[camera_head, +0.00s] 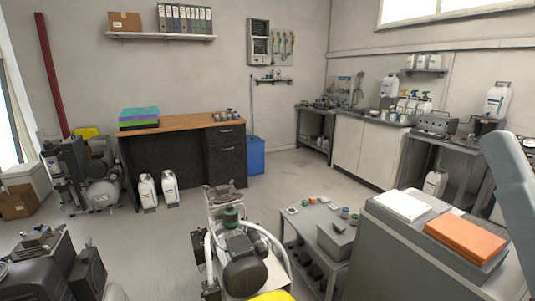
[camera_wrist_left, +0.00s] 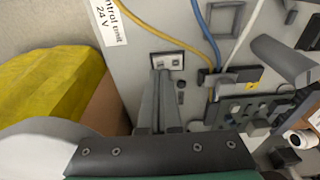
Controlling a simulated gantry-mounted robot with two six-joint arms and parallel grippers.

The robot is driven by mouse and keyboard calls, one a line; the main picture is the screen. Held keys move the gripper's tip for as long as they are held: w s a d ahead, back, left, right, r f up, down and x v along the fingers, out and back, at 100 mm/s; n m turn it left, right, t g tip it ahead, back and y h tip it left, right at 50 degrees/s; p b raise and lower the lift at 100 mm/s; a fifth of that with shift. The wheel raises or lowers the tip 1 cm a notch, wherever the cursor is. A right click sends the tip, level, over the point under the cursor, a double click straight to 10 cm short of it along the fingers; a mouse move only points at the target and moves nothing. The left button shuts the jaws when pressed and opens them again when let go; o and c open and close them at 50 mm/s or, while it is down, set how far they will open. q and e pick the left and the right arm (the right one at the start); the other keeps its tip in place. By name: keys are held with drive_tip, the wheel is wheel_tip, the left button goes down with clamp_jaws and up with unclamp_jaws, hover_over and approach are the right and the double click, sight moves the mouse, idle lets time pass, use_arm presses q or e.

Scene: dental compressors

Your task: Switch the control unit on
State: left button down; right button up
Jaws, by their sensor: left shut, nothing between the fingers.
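The control unit (camera_wrist_left: 128,55) fills much of the left wrist view as a light grey panel. Its white label (camera_wrist_left: 108,22) reads in part "Control unit 24 V". I cannot make out my left gripper in the head view. My right gripper is not in view.
A yellow cable (camera_wrist_left: 160,32), a blue cable (camera_wrist_left: 207,35) and a white cable run down the panel to connectors right of my fingers. A yellow object (camera_wrist_left: 50,85) lies left of the panel. The head view shows a compressor (camera_head: 243,265) and a grey cart (camera_head: 305,222).

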use_arm(q)
drive_tip(key=shift+f, duration=0.2)
idle(0.7)
drive_tip(key=shift+r, duration=0.1)
wheel_tip(320, 180, up, 7)
drive_tip(key=p, duration=0.6)
